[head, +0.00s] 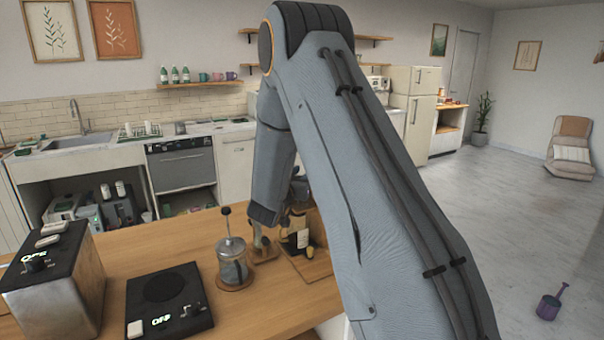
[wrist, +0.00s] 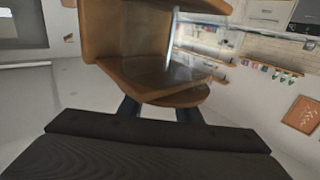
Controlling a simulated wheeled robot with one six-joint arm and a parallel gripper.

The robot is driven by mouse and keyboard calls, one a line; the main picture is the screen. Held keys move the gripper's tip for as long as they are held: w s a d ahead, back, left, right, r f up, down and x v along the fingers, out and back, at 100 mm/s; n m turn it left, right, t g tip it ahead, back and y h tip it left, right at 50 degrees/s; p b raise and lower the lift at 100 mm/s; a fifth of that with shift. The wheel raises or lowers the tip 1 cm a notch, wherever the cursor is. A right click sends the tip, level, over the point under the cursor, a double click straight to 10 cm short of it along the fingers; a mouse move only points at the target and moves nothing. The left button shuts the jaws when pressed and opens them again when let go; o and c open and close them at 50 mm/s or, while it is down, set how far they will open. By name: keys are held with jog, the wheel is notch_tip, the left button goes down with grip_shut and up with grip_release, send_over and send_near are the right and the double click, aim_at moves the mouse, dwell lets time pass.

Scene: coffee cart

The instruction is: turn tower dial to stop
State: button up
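A steel-sided box with a black top (head: 88,275) stands at the front left of the wooden counter; I take it as the tower. A dark round dial (head: 38,263) sits on its black face, beside glowing letters that seem to read OFF. My gripper (head: 290,200) is far to the right of it, over the counter near a wooden stand, and is mostly hidden by my arm. In the wrist view my gripper's two dark fingers (wrist: 158,112) are apart with nothing clear between them. A brown wooden piece and a clear glass shape fill the view beyond them.
A flat black plate unit (head: 170,300) with lit OFF letters lies right of the box. A glass press (head: 233,265) stands on a round wooden coaster. A dark bottle (head: 298,238) stands by the wooden stand. Bare counter lies in front of the press.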

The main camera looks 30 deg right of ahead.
grip_shut()
jog(key=shift+n+t+y, duration=0.3)
jog(key=shift+t, duration=0.1)
jog(key=y, duration=0.1)
jog(key=n+t+y+b, duration=0.2)
jog(key=shift+w+a, duration=0.25)
jog(key=n+y+b, duration=0.1)
jog(key=n+t+y+b, duration=0.1)
jog(key=y, duration=0.1)
jog(key=a+n+t+y, duration=0.1)
jog(key=n+y, duration=0.1)
jog(key=shift+w+f+b, duration=0.1)
jog(key=shift+w+b, duration=0.15)
jog(key=shift+b, duration=0.15)
jog(key=n+y, duration=0.1)
jog(key=y, duration=0.1)
jog(key=a+n+t+y+b, duration=0.1)
jog(key=n+y, duration=0.1)
jog(key=y, duration=0.1)
jog(key=shift+a+n+y, duration=0.25)
jog(key=shift+n+y, duration=0.35)
jog(key=shift+y, duration=0.3)
jog(key=shift+a+n+y, duration=0.2)
jog(key=shift+n+y, duration=0.4)
jog(key=shift+y, duration=0.3)
jog(key=shift+a+r+g, duration=0.1)
jog(key=shift+r+g, duration=0.1)
jog(key=shift+g, duration=0.1)
jog(key=shift+o, duration=1.6)
grip_release()
